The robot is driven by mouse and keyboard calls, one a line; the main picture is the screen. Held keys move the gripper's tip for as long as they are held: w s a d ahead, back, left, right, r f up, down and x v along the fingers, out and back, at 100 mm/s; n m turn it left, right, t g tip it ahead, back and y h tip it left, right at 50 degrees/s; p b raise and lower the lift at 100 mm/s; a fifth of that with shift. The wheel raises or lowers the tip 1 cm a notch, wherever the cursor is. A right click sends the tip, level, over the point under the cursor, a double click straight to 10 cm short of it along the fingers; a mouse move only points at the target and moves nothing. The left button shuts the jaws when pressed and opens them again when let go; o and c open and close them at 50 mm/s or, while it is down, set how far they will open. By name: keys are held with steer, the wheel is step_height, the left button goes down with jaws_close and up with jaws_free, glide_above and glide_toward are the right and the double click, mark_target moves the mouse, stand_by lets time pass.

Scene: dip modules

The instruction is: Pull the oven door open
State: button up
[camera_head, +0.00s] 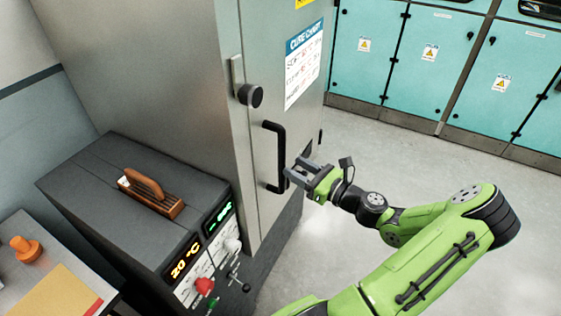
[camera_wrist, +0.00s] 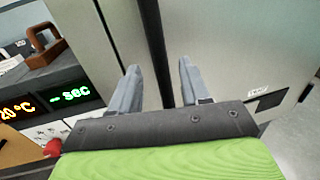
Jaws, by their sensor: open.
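The oven door (camera_head: 259,60) is a tall grey panel, and no open gap shows along its edge. Its black bar handle (camera_head: 281,155) stands upright on the door, below a round black knob (camera_head: 251,95). My gripper (camera_head: 295,174) is open at the lower part of the handle. In the wrist view, the dark handle (camera_wrist: 152,45) runs between the two grey fingers (camera_wrist: 158,82). I cannot tell whether either finger touches it.
A control box with lit displays (camera_head: 184,259) stands left of the oven, with a brown wooden-handled tool (camera_head: 148,190) on top. Teal cabinets (camera_head: 430,60) line the back. Grey floor (camera_head: 400,150) lies free to the right.

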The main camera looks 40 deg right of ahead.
mark_target(281, 160)
steer(key=w, duration=0.4)
steer(key=w+a, duration=0.1)
steer(key=w, duration=0.1)
steer(key=shift+s, duration=0.1)
jaws_close()
